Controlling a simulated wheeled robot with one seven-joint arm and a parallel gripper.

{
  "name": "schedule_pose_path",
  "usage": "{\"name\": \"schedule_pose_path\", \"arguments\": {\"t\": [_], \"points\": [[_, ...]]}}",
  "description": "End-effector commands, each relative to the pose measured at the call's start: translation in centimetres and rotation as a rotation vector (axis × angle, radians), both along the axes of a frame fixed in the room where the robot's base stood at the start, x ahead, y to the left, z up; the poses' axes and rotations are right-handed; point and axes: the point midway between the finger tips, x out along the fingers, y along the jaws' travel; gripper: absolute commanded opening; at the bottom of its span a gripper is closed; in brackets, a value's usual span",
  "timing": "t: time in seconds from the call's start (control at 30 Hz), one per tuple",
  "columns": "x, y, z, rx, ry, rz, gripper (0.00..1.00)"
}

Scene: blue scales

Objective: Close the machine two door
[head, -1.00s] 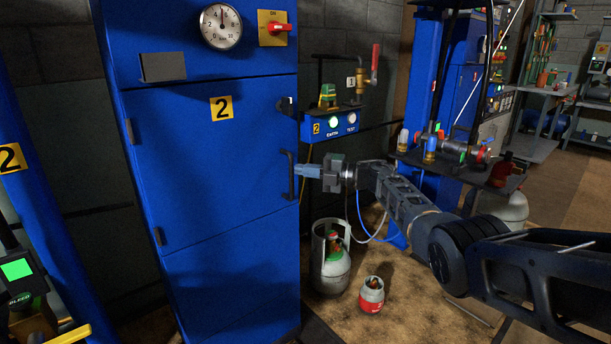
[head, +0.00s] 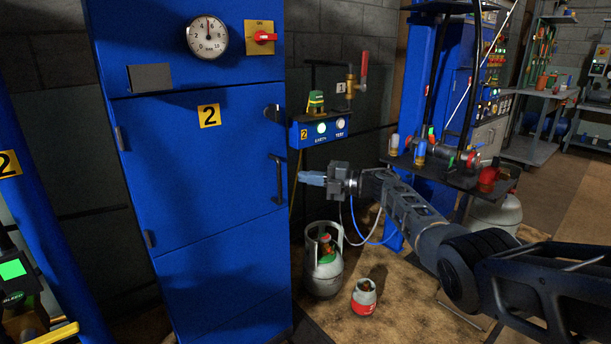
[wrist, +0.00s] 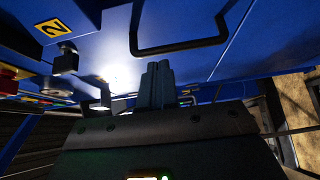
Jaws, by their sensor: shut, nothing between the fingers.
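The door of machine two (head: 195,190) is a blue panel with a yellow "2" label (head: 208,115). In the head view it looks flush with the cabinet front. In the wrist view the handle (wrist: 180,48) crosses the blue door in front of the fingers. My gripper (head: 302,178) is shut and empty. It is just right of the handle, apart from it, and its fingertips (wrist: 158,66) point toward the door.
A gauge (head: 208,36) and a red switch (head: 265,37) are above the door. A button panel (head: 322,130) is on the wall to the right. A gas cylinder (head: 323,270) and a small red canister (head: 364,298) stand on the floor below my arm.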

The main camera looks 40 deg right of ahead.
Motion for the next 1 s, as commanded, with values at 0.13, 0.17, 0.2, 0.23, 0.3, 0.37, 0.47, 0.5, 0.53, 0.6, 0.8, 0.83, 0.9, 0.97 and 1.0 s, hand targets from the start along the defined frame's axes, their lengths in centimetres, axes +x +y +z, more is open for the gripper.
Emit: {"name": "schedule_pose_path", "arguments": {"t": [0.13, 0.17, 0.2, 0.23, 0.3, 0.37, 0.47, 0.5, 0.53, 0.6, 0.8, 0.83, 0.9, 0.97, 1.0], "points": [[-1.3, -1.9, -0.2, 0.001, 0.002, -0.001, 0.00], [-1.5, -2.2, -0.3, 0.001, 0.002, -0.001, 0.00], [-1.9, -2.8, -0.3, 0.000, 0.003, 0.000, 0.00], [-2.2, -3.2, -0.3, 0.000, 0.003, 0.000, 0.00], [-2.8, -4.2, -0.3, 0.001, 0.004, 0.000, 0.00], [-3.4, -5.1, -0.3, 0.001, 0.003, 0.000, 0.00], [-4.0, -6.1, -0.3, 0.001, 0.003, 0.001, 0.00], [-4.3, -6.4, -0.3, 0.002, 0.004, 0.001, 0.00], [-4.4, -6.6, -0.3, 0.002, 0.005, 0.002, 0.00], [-4.6, -6.8, -0.3, 0.002, 0.005, 0.003, 0.00], [-4.8, -7.0, -0.3, 0.001, 0.003, 0.003, 0.00], [-4.7, -7.0, -0.3, 0.001, 0.003, 0.003, 0.00], [-4.7, -6.8, -0.4, 0.004, 0.003, 0.003, 0.00], [-4.7, -6.2, -0.8, 0.016, -0.001, 0.004, 0.00], [-4.6, -5.5, -1.2, 0.030, -0.007, 0.004, 0.00]]}}
